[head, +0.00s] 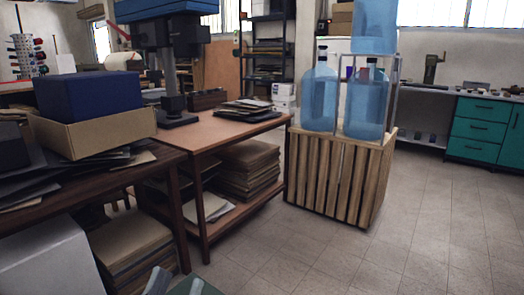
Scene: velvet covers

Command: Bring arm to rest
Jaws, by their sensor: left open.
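My right gripper and arm are not in view.
A dark table (172,165) bears an open cardboard box (95,137) with a blue block (88,96). Beyond is a workbench (205,137) with a drill press (172,70). A slatted wooden crate (335,180) holds blue water bottles (318,95). The tiled floor (430,235) at right is clear.

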